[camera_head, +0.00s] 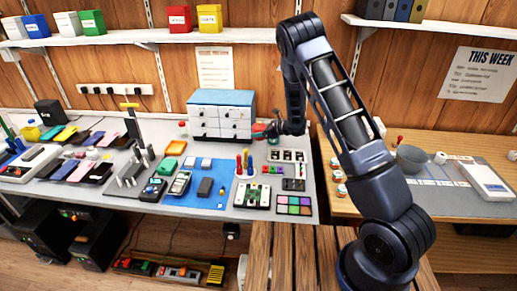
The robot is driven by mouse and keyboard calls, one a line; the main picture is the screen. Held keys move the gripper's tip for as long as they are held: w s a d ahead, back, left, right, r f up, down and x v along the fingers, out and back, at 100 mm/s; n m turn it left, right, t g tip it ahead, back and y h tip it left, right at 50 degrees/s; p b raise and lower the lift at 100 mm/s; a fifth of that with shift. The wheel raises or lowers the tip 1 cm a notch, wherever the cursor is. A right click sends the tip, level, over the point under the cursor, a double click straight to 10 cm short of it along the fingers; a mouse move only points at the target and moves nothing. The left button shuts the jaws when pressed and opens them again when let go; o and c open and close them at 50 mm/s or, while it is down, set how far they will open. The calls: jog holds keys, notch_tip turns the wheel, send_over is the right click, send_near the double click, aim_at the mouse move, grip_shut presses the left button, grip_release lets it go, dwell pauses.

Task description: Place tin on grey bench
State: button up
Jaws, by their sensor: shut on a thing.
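My gripper (270,130) is over the back right part of the grey bench (225,211), in front of the right side of the blue-topped drawer unit. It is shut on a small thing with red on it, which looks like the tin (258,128). The fingers hide much of it, and it is too small to make out its label. The held tin appears above the bench top, but the gap below it is hard to judge. Several similar small white tins with coloured lids (338,175) stand at the left edge of the wooden bench on the right.
The drawer unit (206,133) stands close by the gripper. Below it are a cup of coloured tools (244,172), a black-and-white tray (287,156), a blue mat (177,202) with phones, and a colour-square pad (294,205). A bowl (411,158) stands on the wooden bench (462,222).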

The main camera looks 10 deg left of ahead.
aim_at(259, 153)
jog(key=shift+f, duration=5.1)
jog(key=shift+f, duration=0.15)
jog(key=o, duration=1.1)
jog(key=v, duration=1.2)
